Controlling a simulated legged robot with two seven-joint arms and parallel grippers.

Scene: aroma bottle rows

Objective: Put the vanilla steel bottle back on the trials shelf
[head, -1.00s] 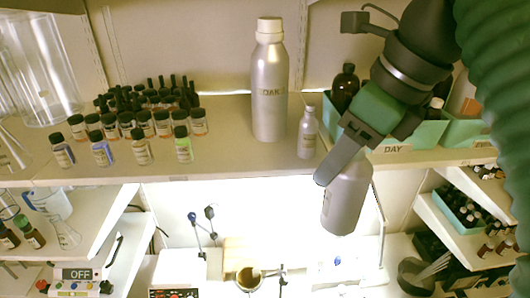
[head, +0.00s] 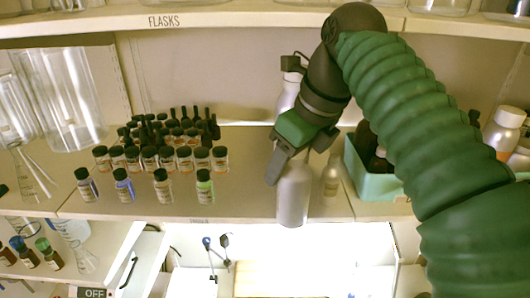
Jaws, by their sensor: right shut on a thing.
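My right gripper (head: 292,160) is shut on the upper part of a plain grey steel bottle (head: 293,200) and holds it upright. No name shows on this bottle. Its base overlaps the front edge of the middle shelf (head: 240,195); I cannot tell whether it touches. The small label on that edge is too blurred to read. A taller steel bottle (head: 288,97) stands behind, mostly hidden by my gripper. My left gripper is not in view.
Several small dark-capped vials (head: 160,158) fill the shelf's left part, with a front row including a green-labelled vial (head: 204,187). A teal bin (head: 375,182) holds dark bottles on the right. Bare shelf lies between vials and held bottle. An upper shelf marked FLASKS (head: 164,21) runs above.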

